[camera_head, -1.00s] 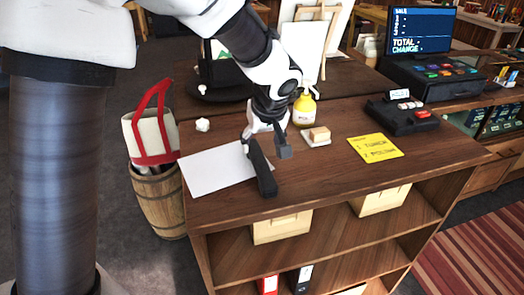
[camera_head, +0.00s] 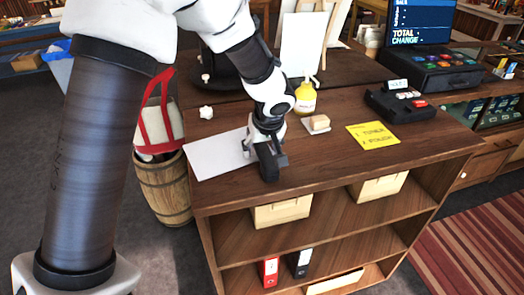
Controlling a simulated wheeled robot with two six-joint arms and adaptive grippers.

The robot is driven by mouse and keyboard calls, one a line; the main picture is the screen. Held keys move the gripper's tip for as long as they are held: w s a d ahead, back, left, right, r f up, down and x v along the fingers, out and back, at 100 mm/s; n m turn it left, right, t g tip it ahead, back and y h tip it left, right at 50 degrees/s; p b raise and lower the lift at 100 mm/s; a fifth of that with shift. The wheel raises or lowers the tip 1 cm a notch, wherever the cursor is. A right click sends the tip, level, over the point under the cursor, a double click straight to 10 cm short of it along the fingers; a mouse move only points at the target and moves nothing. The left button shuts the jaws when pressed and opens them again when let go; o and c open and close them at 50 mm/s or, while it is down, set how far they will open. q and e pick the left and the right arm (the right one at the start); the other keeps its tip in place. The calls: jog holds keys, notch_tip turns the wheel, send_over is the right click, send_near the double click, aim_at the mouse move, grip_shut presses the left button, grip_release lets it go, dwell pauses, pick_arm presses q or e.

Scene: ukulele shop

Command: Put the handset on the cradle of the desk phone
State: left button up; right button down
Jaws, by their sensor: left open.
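The black handset (camera_head: 268,167) lies on the wooden counter, over the right edge of a white sheet. Its near end shows and my gripper covers much of the rest. My left gripper (camera_head: 266,153) is open, low over the handset, with a finger on either side of it. I cannot tell whether the fingers touch it. The black desk phone (camera_head: 397,108) stands farther back on the right of the counter, with a red part at its right side. My right gripper is not in view.
The white sheet (camera_head: 215,156) is at left. A cash register (camera_head: 430,70) stands behind the phone. The counter's front strip is clear.

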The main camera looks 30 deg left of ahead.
pick_arm(q)
jog(key=shift+w+f, duration=0.1)
jog(key=shift+f, duration=0.05)
jog(key=shift+s+b, duration=0.2)
jog(key=shift+b, duration=0.1)
jog(key=shift+w, duration=0.15)
jog(key=shift+c, duration=0.4)
grip_shut()
